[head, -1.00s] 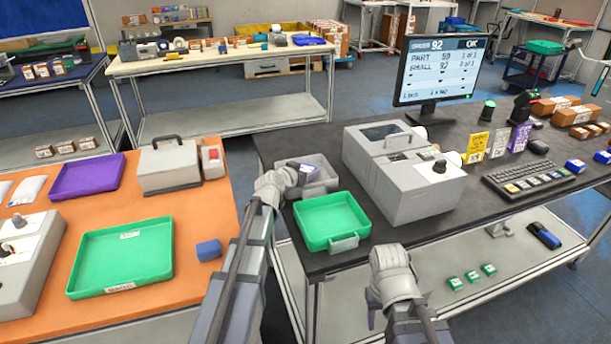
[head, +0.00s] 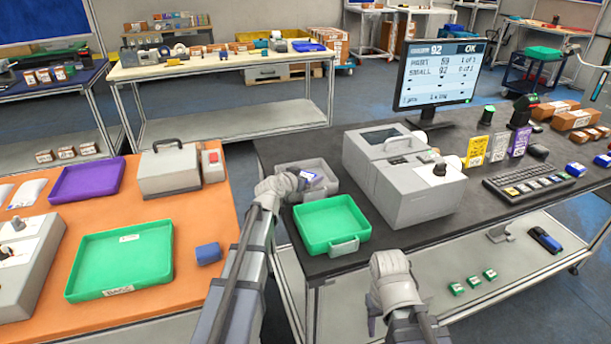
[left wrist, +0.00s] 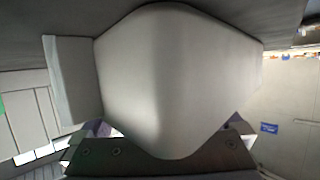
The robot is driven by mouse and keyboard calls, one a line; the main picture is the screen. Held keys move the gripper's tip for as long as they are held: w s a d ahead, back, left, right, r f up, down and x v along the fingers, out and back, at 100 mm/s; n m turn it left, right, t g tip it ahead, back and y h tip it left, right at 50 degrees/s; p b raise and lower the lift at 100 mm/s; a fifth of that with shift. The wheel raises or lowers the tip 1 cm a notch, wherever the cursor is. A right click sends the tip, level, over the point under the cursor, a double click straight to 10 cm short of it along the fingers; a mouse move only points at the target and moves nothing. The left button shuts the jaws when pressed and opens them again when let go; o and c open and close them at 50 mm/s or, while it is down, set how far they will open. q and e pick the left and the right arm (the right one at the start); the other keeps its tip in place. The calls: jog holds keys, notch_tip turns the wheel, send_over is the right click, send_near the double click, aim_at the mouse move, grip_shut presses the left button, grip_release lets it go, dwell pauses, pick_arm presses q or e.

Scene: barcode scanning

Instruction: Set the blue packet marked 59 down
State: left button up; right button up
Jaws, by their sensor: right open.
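I cannot tell whether the packet touches the bin. My right gripper (head: 385,290) is open and empty, low in front of the dark table (head: 285,151).
A green tray (head: 333,226) stands just in front of the bin. A large grey machine (head: 400,175) stands to the right, with a monitor (head: 440,72) behind it. The orange table (head: 200,290) at left holds a green tray (head: 120,260) and a blue block (head: 208,253).

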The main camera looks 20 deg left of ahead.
pick_arm(q)
jog(key=shift+s+d+f, duration=0.2)
jog(key=shift+s+f, duration=0.1)
jog(key=shift+r+p, duration=0.35)
jog(key=shift+p, duration=0.15)
jog(key=p+v, duration=0.1)
jog(key=v, duration=0.2)
jog(key=p+v, duration=0.2)
jog(key=v, duration=0.2)
jog(key=p+v, duration=0.1)
jog(key=v, duration=0.2)
jog(key=shift+a+r+p, duration=0.1)
jog(key=shift+r+p, duration=0.2)
jog(key=shift+r, duration=0.2)
jog(key=shift+s+a+r, duration=0.2)
jog(key=shift+s, duration=0.4)
